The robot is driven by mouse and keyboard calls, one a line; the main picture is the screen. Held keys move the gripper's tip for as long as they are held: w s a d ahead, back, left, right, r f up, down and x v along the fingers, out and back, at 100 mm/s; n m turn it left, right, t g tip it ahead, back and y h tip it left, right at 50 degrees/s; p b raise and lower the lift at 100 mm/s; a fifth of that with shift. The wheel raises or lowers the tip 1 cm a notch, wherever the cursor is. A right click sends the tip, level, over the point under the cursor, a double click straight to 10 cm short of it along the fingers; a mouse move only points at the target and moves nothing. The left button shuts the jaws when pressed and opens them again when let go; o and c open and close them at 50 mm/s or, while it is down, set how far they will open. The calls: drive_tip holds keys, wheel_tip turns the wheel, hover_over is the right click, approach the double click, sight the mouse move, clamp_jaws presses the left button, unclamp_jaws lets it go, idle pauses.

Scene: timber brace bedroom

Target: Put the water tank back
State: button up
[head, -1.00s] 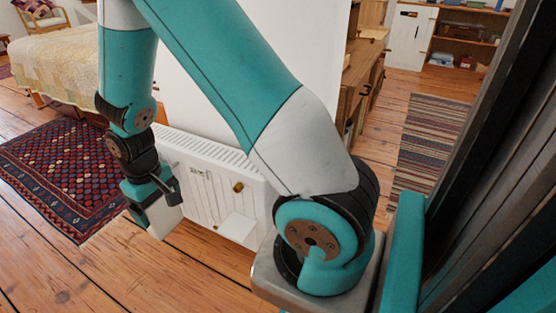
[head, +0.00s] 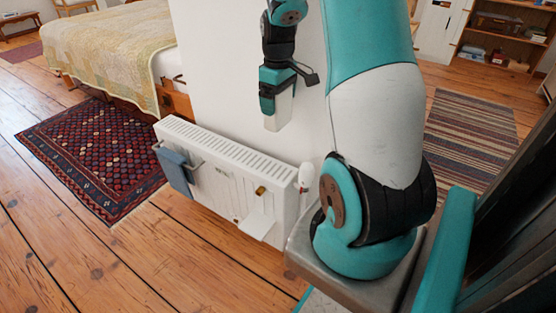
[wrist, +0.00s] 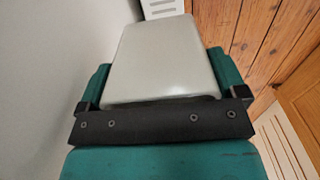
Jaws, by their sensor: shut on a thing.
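My gripper (head: 277,101) is shut on a plain white box, the water tank (head: 278,117), which hangs below it in the head view. They are above the right part of a white slotted panel unit (head: 216,192), in front of the white wall. In the wrist view the tank (wrist: 165,55) is a pale grey block between the teal fingers of my gripper (wrist: 164,82), clear of the surfaces around it. The unit has a brass knob (head: 261,190) and a small white ledge (head: 257,222) on its front. I cannot see the tank's underside.
A blue cloth (head: 175,170) hangs on a rail at the unit's left end. A white valve (head: 305,178) stands at its right end. The white wall (head: 225,75) is close behind. A bed (head: 115,45) and patterned rug (head: 90,155) are left; the front floor is clear.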

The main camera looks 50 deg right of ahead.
wheel_tip(320, 180, down, 18)
drive_tip(key=b, duration=0.4)
drive_tip(key=shift+b, duration=0.35)
